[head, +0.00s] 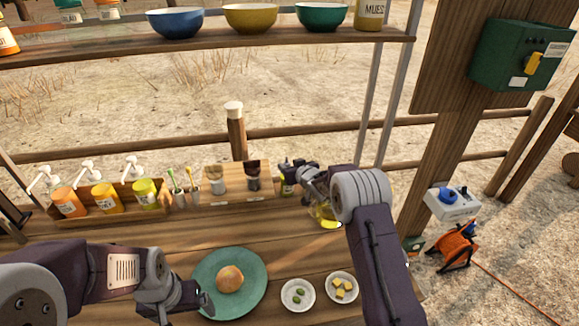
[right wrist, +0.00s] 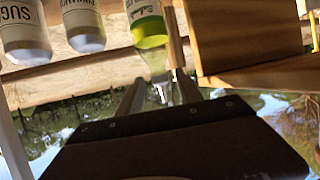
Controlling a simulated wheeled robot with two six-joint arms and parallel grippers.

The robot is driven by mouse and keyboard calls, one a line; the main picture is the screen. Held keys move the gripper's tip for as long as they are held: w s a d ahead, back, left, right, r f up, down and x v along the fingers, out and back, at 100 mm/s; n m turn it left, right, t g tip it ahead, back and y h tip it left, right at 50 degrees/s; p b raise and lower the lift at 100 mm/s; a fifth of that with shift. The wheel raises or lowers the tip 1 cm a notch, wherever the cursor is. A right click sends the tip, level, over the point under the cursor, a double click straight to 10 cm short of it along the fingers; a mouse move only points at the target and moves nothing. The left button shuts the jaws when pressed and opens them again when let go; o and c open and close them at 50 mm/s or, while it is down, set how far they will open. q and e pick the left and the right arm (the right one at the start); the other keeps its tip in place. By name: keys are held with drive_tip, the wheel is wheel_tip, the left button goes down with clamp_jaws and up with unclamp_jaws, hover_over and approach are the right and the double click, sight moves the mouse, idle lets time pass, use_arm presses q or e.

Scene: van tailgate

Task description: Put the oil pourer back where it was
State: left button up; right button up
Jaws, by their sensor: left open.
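The oil pourer, a clear bottle with a green label, yellow-green oil and a metal spout, shows in the right wrist view (right wrist: 149,30). My left gripper (head: 203,301) is open and empty at the left edge of the green plate (head: 256,258).
A peach-coloured round food (head: 230,278) is on the plate. Two small bowls (head: 298,294) (head: 341,287) stand to its right. Sauce pumps (head: 105,197) and jars (head: 215,179) line the back. A yellow glassy thing (head: 327,216) is partly behind my right arm. A shelf (head: 220,40) hangs above.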

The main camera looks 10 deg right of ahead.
drive_tip(key=shift+r, duration=0.2)
drive_tip(key=b+v, duration=0.1)
drive_tip(key=v, duration=1.1)
wheel_tip(320, 180, up, 5)
drive_tip(key=s+a, duration=0.2)
drive_tip(key=s, duration=0.1)
drive_tip(key=s+d+f+m+g+h, duration=0.1)
drive_tip(key=s+f+g, duration=0.3)
drive_tip(key=s, duration=0.6)
drive_tip(key=s+d+f+m+g+h, duration=0.1)
drive_tip(key=s+f+g, duration=0.3)
drive_tip(key=s, duration=0.6)
drive_tip(key=s+d+f+g, duration=0.1)
drive_tip(key=s+f+g, duration=0.2)
drive_tip(key=s+f, duration=0.3)
drive_tip(key=s, duration=0.4)
drive_tip(key=shift+s+f+m+g+h, duration=0.25)
drive_tip(key=shift+f+m+g+h, duration=0.15)
